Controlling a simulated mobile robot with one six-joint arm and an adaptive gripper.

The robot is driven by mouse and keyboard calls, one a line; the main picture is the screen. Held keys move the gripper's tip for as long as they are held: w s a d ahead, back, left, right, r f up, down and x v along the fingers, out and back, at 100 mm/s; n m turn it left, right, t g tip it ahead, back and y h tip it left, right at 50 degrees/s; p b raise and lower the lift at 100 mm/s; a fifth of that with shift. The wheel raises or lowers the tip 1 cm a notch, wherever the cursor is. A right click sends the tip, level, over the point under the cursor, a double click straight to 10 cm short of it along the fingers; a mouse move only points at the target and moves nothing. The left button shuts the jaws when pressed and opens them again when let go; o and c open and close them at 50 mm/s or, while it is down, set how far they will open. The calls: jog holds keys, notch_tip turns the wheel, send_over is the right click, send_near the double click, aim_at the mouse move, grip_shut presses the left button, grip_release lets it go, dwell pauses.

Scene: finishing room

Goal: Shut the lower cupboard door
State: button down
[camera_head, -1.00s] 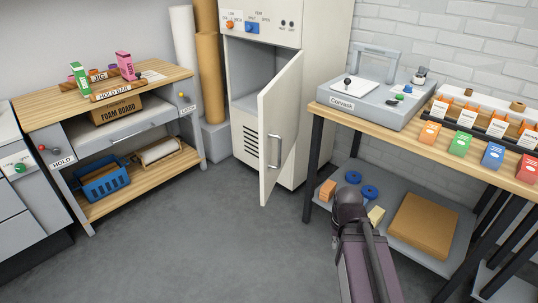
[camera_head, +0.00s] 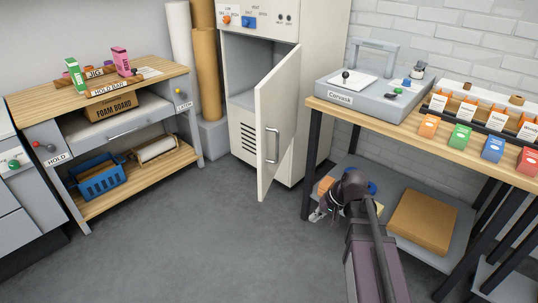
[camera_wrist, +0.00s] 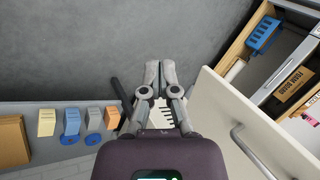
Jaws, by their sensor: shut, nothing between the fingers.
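The white lower cupboard door (camera_head: 281,122) hangs wide open from the tall cream cabinet (camera_head: 322,80). The cupboard's inside (camera_head: 250,65) shows grey and looks empty. My gripper (camera_head: 316,214) is low in front of the right workbench, to the right of the door and apart from it. In the wrist view my gripper (camera_wrist: 158,73) has its fingers together and empty over the grey floor. The door (camera_wrist: 245,120) and its handle (camera_wrist: 255,150) lie to its right there.
The right workbench (camera_head: 415,131) and its dark legs stand close beside my arm. Its lower shelf (camera_head: 343,172) holds a brown board (camera_head: 423,222) and small items. A left workbench (camera_head: 135,84) stands beyond open floor (camera_head: 190,230). Brown and white rolls stand left of the cabinet.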

aim_at(264, 149)
jog(key=w+a+r+m+t+y+b, duration=0.1)
jog(key=w+r+t+y+b, duration=0.1)
jog(key=w+r+y, duration=0.3)
jog(key=w+a+r+m+t+y+b, duration=0.1)
jog(key=w+r+y+b, duration=0.1)
jog(key=w+r+y, duration=0.4)
jog(key=w, duration=0.5)
jog(key=shift+r+t, duration=0.15)
jog(key=shift+t, duration=0.25)
jog(key=shift+w+a, duration=0.15)
jog(key=shift+a, duration=0.05)
jog(key=x, duration=1.3)
jog(key=shift+a+r, duration=0.15)
jog(key=shift+r, duration=0.05)
jog(key=shift+a, duration=0.25)
